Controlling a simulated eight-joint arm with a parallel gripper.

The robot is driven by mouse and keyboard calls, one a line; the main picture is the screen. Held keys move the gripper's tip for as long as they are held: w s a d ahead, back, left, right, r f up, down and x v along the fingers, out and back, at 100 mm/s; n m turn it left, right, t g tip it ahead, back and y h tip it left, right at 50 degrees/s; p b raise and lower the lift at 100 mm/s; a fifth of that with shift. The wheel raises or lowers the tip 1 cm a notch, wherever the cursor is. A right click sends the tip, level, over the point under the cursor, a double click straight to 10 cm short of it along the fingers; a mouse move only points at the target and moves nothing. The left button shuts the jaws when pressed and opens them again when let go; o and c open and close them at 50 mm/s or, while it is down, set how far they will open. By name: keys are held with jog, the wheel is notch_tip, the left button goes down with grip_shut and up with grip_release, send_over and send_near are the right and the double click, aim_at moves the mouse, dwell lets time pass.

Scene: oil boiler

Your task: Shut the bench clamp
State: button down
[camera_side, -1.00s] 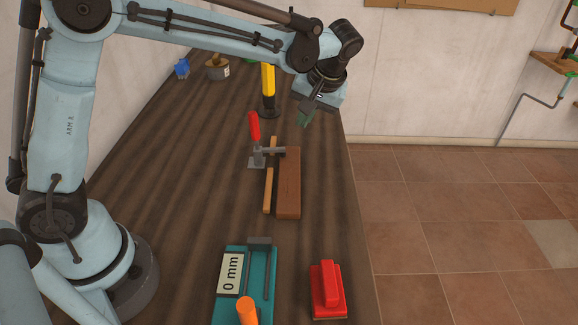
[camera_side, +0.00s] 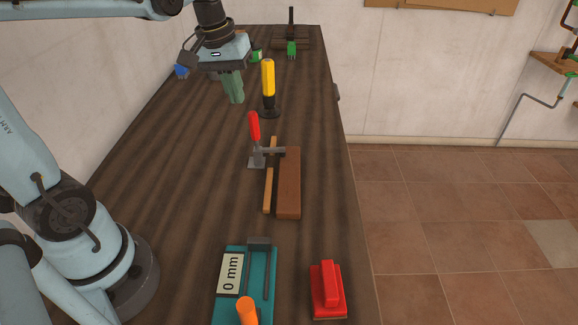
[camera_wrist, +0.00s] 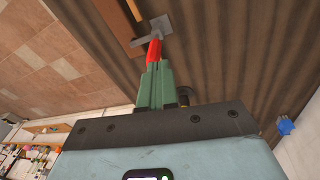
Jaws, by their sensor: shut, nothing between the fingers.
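The bench clamp (camera_side: 257,157) stands on the bench, its grey base left of a wood strip and brown block. Its red handle (camera_side: 254,127) points up, and its grey arm reaches right over the strip to the block. My gripper (camera_side: 236,100) is shut and empty, fingers pointing down, above the bench and beyond the clamp, up and left of the handle in the side view. In the wrist view the green fingertips (camera_wrist: 157,66) overlap the lower end of the red handle (camera_wrist: 154,50); whether they touch cannot be told there. The side view shows them apart.
A yellow-handled tool (camera_side: 268,82) stands upright just right of my gripper. The brown block (camera_side: 289,185) and wood strip (camera_side: 268,190) lie by the clamp. A teal gauge (camera_side: 232,300) and red object (camera_side: 328,290) are nearer. Bench left of the clamp is clear.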

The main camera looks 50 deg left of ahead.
jog(key=s+a+n+t, duration=0.1)
jog(key=s+a+t, duration=0.35)
jog(key=s, duration=0.35)
jog(key=w+d+f, duration=0.3)
jog(key=w+f, duration=0.5)
jog(key=shift+w+t, duration=0.15)
jog(key=shift+t, duration=0.3)
jog(key=shift+d, duration=0.1)
jog(key=shift+w+d+r, duration=0.1)
jog(key=shift+w+d, duration=0.1)
jog(key=shift+w, duration=0.05)
dwell(0.4)
